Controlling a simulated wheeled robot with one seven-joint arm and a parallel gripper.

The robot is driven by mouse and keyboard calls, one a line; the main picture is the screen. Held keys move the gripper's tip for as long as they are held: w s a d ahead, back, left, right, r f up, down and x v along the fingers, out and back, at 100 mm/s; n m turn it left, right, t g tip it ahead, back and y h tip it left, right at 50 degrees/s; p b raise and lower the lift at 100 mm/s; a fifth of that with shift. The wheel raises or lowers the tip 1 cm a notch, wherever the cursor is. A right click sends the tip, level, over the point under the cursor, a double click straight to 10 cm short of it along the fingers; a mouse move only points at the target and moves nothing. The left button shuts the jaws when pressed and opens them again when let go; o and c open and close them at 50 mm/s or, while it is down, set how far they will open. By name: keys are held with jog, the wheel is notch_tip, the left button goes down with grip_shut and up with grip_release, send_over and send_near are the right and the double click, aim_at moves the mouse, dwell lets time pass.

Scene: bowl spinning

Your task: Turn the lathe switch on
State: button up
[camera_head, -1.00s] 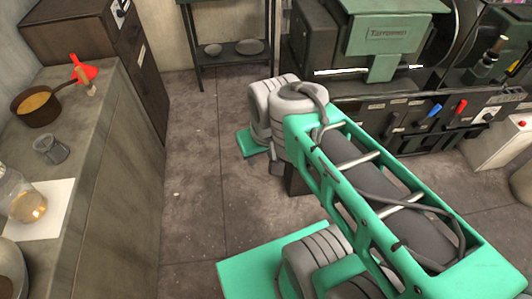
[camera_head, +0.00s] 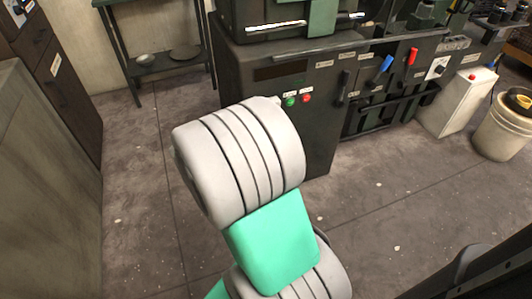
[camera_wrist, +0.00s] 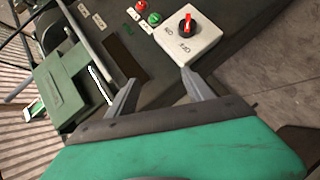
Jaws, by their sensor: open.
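The lathe switch (camera_wrist: 186,31) is a black rotary knob with a red pointer on a white plate marked ON and OFF, at the upper middle of the wrist view. A red button (camera_wrist: 141,6) and a green button (camera_wrist: 154,18) sit beside it. My gripper (camera_wrist: 158,88) is open and empty, its two grey fingers apart and pointing toward the lathe front, short of the switch plate. In the head view the lathe (camera_head: 300,75) shows its green button (camera_head: 290,102) and red button (camera_head: 307,97). My arm covers the area left of them, and my fingers are out of sight.
Levers with blue (camera_head: 386,63) and red (camera_head: 412,56) handles stick out of the lathe front. A white box with a red button (camera_head: 465,98) and a cream bucket (camera_head: 503,128) stand at right. A counter (camera_head: 40,190) is at left. Floor between is clear.

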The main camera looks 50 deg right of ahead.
jog(key=s+d+f+n+t+h+b, duration=0.1)
jog(key=d+f+n+t+h+b, duration=0.15)
jog(key=f+n+b, duration=0.45)
jog(key=s+d+f+n+t+h+b, duration=0.25)
jog(key=f+n+b, duration=0.25)
jog(key=f+b, duration=0.3)
jog(key=w+d+r+y+p, duration=0.1)
jog(key=w+d+p, duration=0.3)
jog(key=w+d, duration=0.1)
jog(key=shift+d+n, duration=0.25)
jog(key=shift+n, duration=0.15)
jog(key=shift+c, duration=0.3)
grip_shut()
